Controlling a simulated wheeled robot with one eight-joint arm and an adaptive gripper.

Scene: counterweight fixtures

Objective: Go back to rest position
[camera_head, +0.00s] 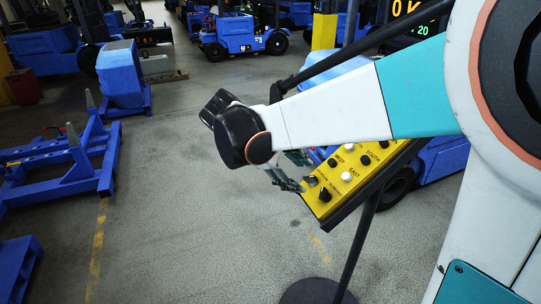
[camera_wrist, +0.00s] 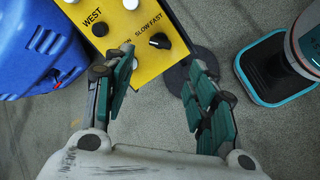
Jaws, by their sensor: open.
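My gripper (camera_wrist: 165,85) is open and empty in the wrist view, its two green-padded fingers apart. Just beyond the fingertips is a yellow control panel (camera_wrist: 108,52) with black and white buttons, a black knob marked SLOW FAST and a WEST label. In the head view my gripper (camera_head: 296,172) shows partly behind my arm, beside the left edge of the yellow panel (camera_head: 337,196). The panel sits tilted on a black stand; part of it is hidden behind my arm. I cannot tell from the head view whether the fingers touch it.
The stand's round black base (camera_head: 318,291) is on the grey floor. A blue frame (camera_head: 70,165) lies at the left, with a blue block-shaped unit (camera_head: 121,76) behind it. Blue vehicles (camera_head: 243,36) stand at the back. The floor between is clear.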

